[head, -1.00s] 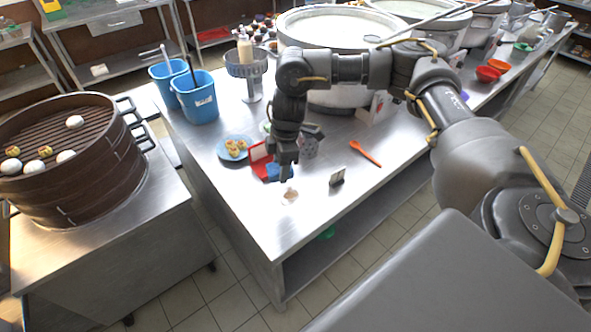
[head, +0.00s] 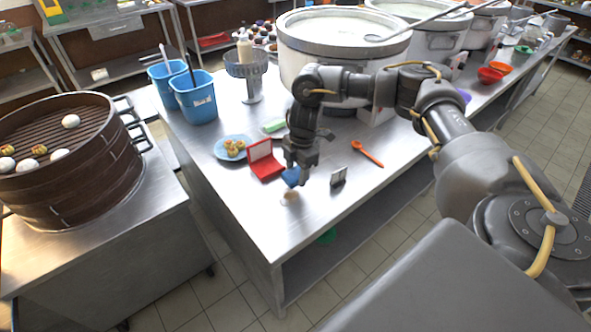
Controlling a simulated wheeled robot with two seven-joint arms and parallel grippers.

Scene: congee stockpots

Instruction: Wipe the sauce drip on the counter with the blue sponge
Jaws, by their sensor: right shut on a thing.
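The blue sponge (head: 290,178) is in my right gripper (head: 296,171), which is shut on it and points down over the steel counter (head: 240,205). The gripper covers part of the sponge. A pale, tan-edged patch (head: 289,197), which looks like the sauce drip, is on the counter just below the sponge in the picture. I cannot tell whether the sponge touches the counter or hovers over it. My left gripper is not in view.
A red open case (head: 264,165) and a blue plate of snacks (head: 233,147) lie left of my gripper. A small dark holder (head: 338,177) and an orange spoon (head: 366,153) lie to the right. Large stockpots (head: 342,45) stand behind. The counter's near corner is clear.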

